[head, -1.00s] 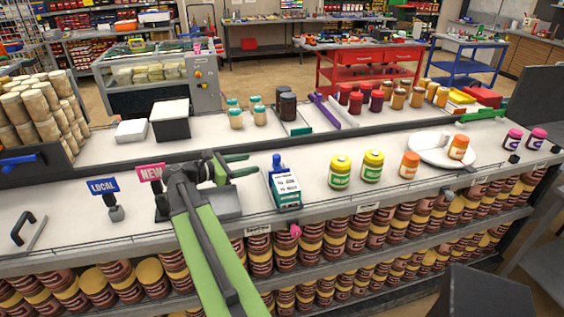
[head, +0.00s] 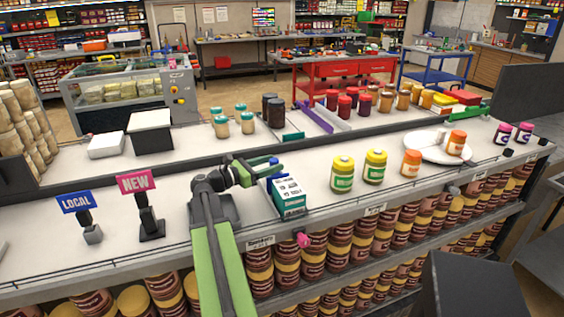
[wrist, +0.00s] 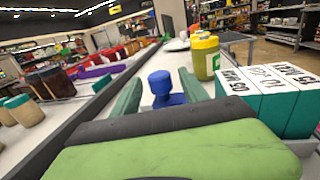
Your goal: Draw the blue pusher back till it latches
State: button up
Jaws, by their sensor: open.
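The blue pusher (wrist: 161,84) shows in the wrist view as a round-topped knob on a wider blue base. It stands between the two green fingers of my gripper (wrist: 160,78), which are apart, with a gap on each side. In the head view only a bit of the blue pusher (head: 274,161) shows at the tips of my gripper (head: 268,167), behind the teal and white boxes (head: 288,195). The boxes stand to the right of my right finger in the wrist view (wrist: 262,95). The pusher's lower part is hidden.
Yellow-lidded jars (head: 342,174) and an orange-lidded jar stand farther right along the shelf. A pink NEW sign (head: 136,183) and a blue LOCAL sign (head: 77,203) stand left of my arm. A dark rail (head: 330,134) runs behind the pusher.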

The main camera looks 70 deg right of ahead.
jog(key=x, duration=0.4)
jog(key=shift+s+d, duration=0.15)
jog(key=shift+d, duration=0.05)
grip_shut()
dwell(1.2)
